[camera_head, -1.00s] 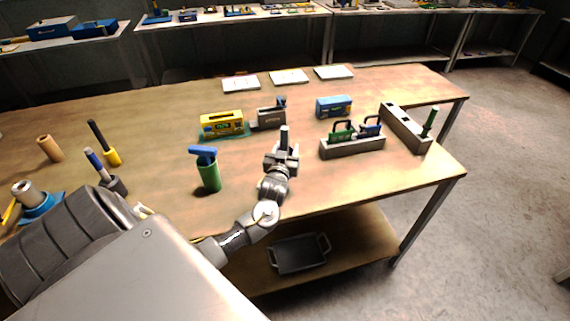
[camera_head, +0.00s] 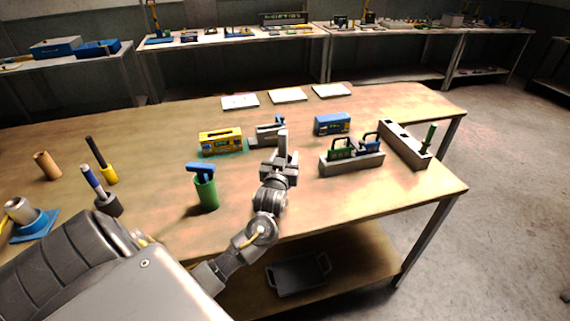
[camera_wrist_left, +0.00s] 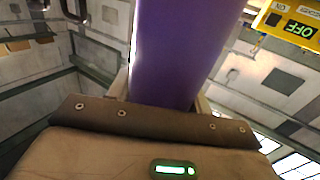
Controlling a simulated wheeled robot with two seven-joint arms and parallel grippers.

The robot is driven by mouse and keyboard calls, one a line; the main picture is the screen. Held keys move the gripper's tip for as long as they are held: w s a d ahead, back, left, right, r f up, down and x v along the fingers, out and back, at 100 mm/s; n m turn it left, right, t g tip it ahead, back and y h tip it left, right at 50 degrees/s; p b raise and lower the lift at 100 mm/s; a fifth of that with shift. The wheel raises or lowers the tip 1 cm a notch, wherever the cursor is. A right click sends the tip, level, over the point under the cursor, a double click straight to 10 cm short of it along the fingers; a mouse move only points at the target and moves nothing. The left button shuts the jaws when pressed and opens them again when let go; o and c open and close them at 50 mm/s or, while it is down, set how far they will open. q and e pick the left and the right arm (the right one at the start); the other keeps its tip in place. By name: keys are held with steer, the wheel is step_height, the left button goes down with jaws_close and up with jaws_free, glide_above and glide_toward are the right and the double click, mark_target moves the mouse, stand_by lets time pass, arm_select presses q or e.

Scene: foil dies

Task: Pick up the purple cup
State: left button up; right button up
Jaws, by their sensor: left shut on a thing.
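A purple thing (camera_wrist_left: 178,50), taken to be the purple cup, fills the middle of the left wrist view. It runs from between my left gripper's jaws out past the top edge, so only part of its smooth side shows. My left gripper (camera_head: 281,150) is over the middle of the table in the head view, its jaws shut on the purple cup. I cannot make out the cup in the head view. My right gripper is not in view.
A green holder (camera_head: 206,192) with a blue-topped tool stands left of the gripper. A yellow box (camera_head: 220,142), a grey block (camera_head: 350,163) with handles, a blue box (camera_head: 332,124) and a long slotted block (camera_head: 405,146) surround it. The table front (camera_head: 330,205) is clear.

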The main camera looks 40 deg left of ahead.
mark_target(284, 153)
arm_select(q)
steer(key=s+r, duration=0.1)
steer(key=d+r, duration=0.1)
steer(key=s+r, duration=0.1)
steer(key=shift+s+d+r, duration=0.35)
steer(key=shift+d+r, duration=0.05)
steer(key=s+d+r, duration=0.3)
steer(key=s+d, duration=0.2)
steer(key=s, duration=0.2)
steer(key=shift+r, duration=0.3)
